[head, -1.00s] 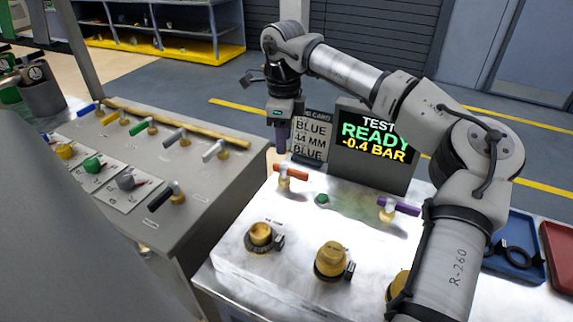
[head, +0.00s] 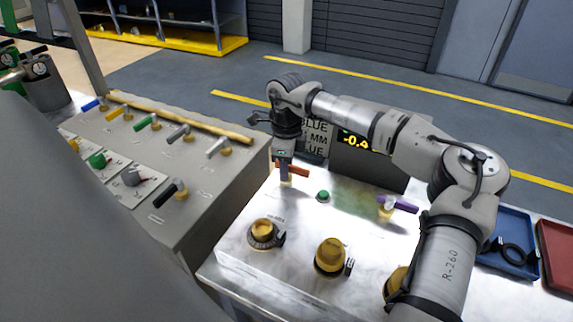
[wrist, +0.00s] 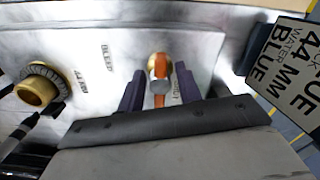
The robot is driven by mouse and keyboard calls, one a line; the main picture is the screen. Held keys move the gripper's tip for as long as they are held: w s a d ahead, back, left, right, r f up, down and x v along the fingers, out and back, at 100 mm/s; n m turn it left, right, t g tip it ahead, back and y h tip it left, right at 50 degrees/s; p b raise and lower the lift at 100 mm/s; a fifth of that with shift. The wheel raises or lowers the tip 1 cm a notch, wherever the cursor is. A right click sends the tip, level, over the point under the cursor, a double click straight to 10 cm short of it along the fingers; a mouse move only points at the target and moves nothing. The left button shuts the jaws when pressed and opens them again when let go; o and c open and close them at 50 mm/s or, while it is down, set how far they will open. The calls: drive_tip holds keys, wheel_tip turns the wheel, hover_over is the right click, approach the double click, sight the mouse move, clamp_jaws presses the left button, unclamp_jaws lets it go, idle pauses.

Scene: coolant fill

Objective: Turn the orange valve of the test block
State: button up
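The orange valve (head: 300,171) stands at the back left of the pale metal test block (head: 312,222). Its handle shows to the right of my gripper (head: 284,176) in the head view, and the fingers hide its left part. In the wrist view, the orange valve (wrist: 159,101) with its brass body lies between the two dark fingers of my gripper (wrist: 160,84). The fingers are apart, with a gap on each side of the handle, so the gripper looks open around the valve.
A purple valve (head: 399,205), a green button (head: 323,196) and brass ports (head: 331,257) share the block. A card (head: 315,139) and a display (head: 361,165) stand behind, partly covered by my arm. A grey bench (head: 215,185) with several valves is at left; a blue tray (head: 511,267) at right.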

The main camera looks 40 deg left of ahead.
clamp_jaws()
drive_tip(key=shift+m+b, duration=0.3)
drive_tip(key=shift+b, duration=0.05)
drive_tip(key=m+b, duration=0.3)
drive_tip(key=shift+f+m, duration=0.15)
drive_tip(key=shift+m, duration=0.15)
drive_tip(key=m+b, duration=0.2)
drive_tip(key=m, duration=0.2)
drive_tip(key=shift+m, duration=0.3)
drive_tip(key=m+b, duration=0.2)
drive_tip(key=m, duration=0.2)
drive_tip(key=shift+b, duration=0.35)
drive_tip(key=shift+m+b, duration=0.7)
drive_tip(key=shift+m, duration=1.8)
